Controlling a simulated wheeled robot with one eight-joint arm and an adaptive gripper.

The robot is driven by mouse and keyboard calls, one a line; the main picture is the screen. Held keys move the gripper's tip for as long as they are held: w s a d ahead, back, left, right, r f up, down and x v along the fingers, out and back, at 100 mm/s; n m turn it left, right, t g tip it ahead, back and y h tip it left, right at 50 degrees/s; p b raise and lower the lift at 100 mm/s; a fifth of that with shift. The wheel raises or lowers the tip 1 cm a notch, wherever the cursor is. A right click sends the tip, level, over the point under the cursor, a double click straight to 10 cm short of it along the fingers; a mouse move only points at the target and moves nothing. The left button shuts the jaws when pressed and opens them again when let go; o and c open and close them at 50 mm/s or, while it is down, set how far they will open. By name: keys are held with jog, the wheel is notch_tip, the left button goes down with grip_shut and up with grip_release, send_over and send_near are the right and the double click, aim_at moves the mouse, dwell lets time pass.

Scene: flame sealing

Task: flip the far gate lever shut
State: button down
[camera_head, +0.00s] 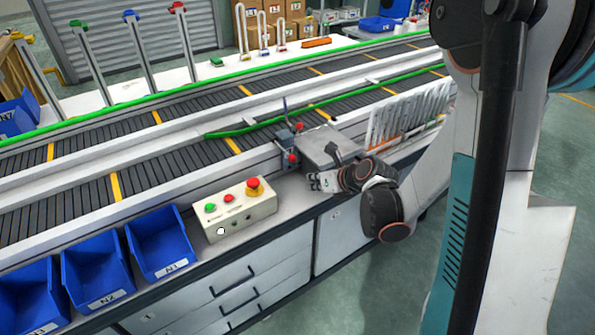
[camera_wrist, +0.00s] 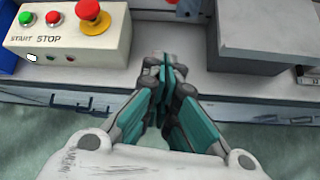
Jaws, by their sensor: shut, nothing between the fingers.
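I cannot tell for sure which part is the far gate lever. My gripper (camera_head: 316,182) is at the near edge of the bench, in front of the mechanism and apart from it. In the wrist view the fingers (camera_wrist: 166,78) are closed together and empty. Only a bit of the blue part (camera_wrist: 187,6) shows at the top edge there.
A control box (camera_head: 235,209) with green and red buttons and a red emergency knob sits left of my gripper. A grey metal box (camera_head: 325,146) stands just behind it. Blue bins (camera_head: 160,243) line the front left. A green rail (camera_head: 260,126) runs along the conveyor.

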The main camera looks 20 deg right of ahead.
jog(key=b+x, duration=0.4)
jog(key=x, duration=0.6)
jog(key=shift+f, duration=0.15)
jog(key=shift+w+d+r+b, duration=0.1)
jog(key=shift+w+r, duration=0.2)
jog(key=shift+r, duration=0.35)
jog(key=shift+w+r+b, duration=0.1)
jog(key=shift+w+r, duration=0.15)
jog(key=shift+r, duration=0.4)
jog(key=shift+w+d+r+b, duration=0.1)
jog(key=shift+w+r, duration=0.2)
jog(key=shift+r, duration=0.35)
